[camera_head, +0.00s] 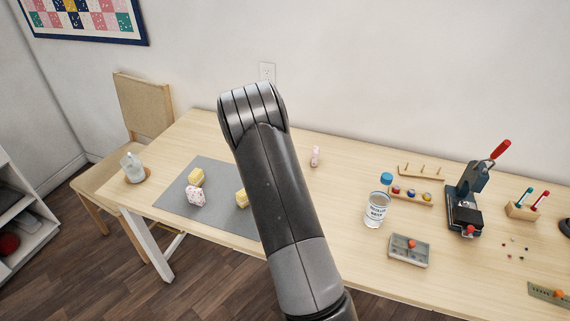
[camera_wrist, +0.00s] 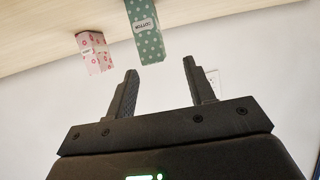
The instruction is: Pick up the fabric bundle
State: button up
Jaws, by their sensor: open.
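Several small block-like pieces could be the fabric bundle; I cannot tell which is meant. In the head view, a pink-and-white patterned piece (camera_head: 196,196) and two yellow pieces (camera_head: 196,177) (camera_head: 241,198) lie on a grey mat (camera_head: 215,173). Another pinkish piece (camera_head: 315,156) stands near the wall. In the wrist view, a green white-dotted bundle (camera_wrist: 147,35) with a label and a pink patterned bundle (camera_wrist: 93,52) are at the top. My gripper (camera_wrist: 161,68) is open and empty; the green bundle is beyond its fingers, apart from them. My arm hides the gripper in the head view.
A glass container (camera_head: 132,167) stands at the left corner.

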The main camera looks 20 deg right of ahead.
jog(key=shift+s+f+x, duration=0.1)
jog(key=shift+x, duration=1.5)
jog(key=shift+s+f+x, duration=0.1)
jog(key=shift+x, duration=1.5)
jog(key=shift+d, duration=0.15)
jog(key=c, duration=1)
